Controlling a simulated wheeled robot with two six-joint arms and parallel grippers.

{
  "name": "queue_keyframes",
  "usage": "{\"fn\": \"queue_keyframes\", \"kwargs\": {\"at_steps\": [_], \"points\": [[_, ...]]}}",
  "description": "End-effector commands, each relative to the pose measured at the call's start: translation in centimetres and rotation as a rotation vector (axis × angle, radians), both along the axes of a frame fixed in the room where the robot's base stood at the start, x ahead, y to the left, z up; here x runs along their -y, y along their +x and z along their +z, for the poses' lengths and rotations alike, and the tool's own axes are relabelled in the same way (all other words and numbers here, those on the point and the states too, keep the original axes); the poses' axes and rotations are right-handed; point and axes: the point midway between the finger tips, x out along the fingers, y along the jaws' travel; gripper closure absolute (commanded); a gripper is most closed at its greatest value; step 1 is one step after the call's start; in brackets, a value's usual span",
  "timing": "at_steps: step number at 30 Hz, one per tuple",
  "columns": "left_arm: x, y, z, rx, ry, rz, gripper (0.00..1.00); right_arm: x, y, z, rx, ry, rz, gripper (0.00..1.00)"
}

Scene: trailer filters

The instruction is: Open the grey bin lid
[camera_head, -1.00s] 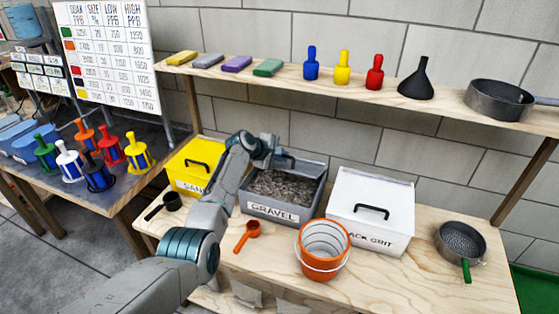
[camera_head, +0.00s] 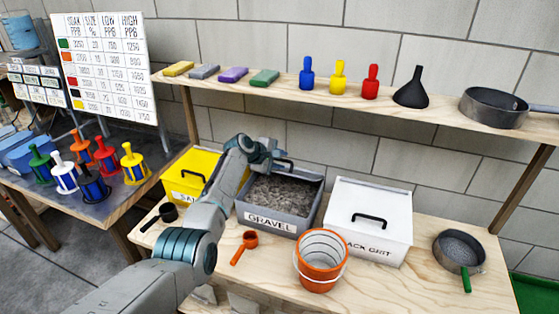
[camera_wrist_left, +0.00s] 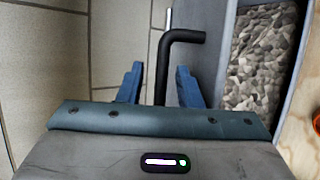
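The grey bin (camera_head: 269,222), labelled GRAVEL, stands on the bench with its gravel (camera_head: 285,194) exposed. Its grey lid (camera_head: 308,174) is raised at the back edge, tilted up towards the wall and partly hidden by my gripper. My left gripper (camera_head: 277,158) is at the lid's black handle. In the left wrist view, the handle (camera_wrist_left: 161,75) lies between my two blue fingers (camera_wrist_left: 159,72), with a gap showing on each side, so the fingers are apart. The grey lid (camera_wrist_left: 203,45) is beside it. My right gripper is out of view.
A yellow bin (camera_head: 190,174) stands left and a white bin (camera_head: 369,209) right, both lidded. An orange bucket (camera_head: 321,262), orange scoop (camera_head: 245,247), black scoop (camera_head: 167,212) and sieve (camera_head: 459,251) are on the bench. A shelf (camera_head: 430,112) runs above.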

Motion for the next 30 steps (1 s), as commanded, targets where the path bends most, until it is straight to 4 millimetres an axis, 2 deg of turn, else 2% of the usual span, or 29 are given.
{"fn": "queue_keyframes", "kwargs": {"at_steps": [8, 14, 30], "points": [[-0.1, -0.1, 0.0, -0.001, 0.000, -0.001, 0.68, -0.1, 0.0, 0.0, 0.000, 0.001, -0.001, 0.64], [-1.0, -0.9, 0.9, 0.000, 0.000, 0.000, 0.68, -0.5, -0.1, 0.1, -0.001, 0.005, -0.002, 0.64], [-5.4, -5.1, 5.2, 0.003, 0.001, 0.001, 0.68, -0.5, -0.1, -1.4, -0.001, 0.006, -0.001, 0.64]]}}
